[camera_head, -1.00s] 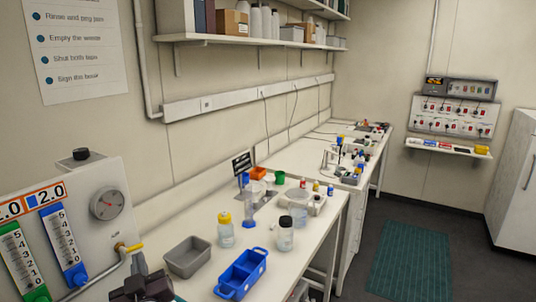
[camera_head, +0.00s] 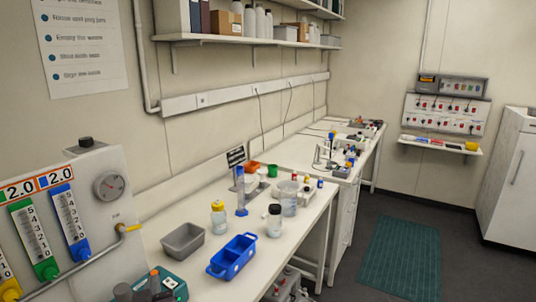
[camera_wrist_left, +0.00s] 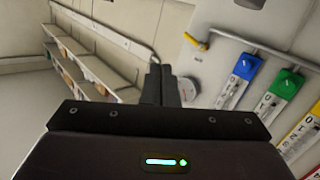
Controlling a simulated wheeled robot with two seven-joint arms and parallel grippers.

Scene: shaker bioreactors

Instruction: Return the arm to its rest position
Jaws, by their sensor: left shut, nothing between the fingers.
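My left gripper (camera_wrist_left: 160,85) shows in the left wrist view with its two dark fingers together and nothing between them. It points past the gas panel toward the wall and shelf, touching nothing that I can see. In the head view I cannot clearly make out the left gripper among the dark shapes at the bottom left edge. My right gripper is in neither view.
The gas panel (camera_head: 122,190) with coloured flowmeters stands at the left. On the bench are a grey bin (camera_head: 183,241), a blue caddy (camera_head: 235,256), a yellow-capped bottle (camera_head: 218,220) and a dark-capped jar (camera_head: 275,222). A teal device (camera_head: 172,284) is at the bottom.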

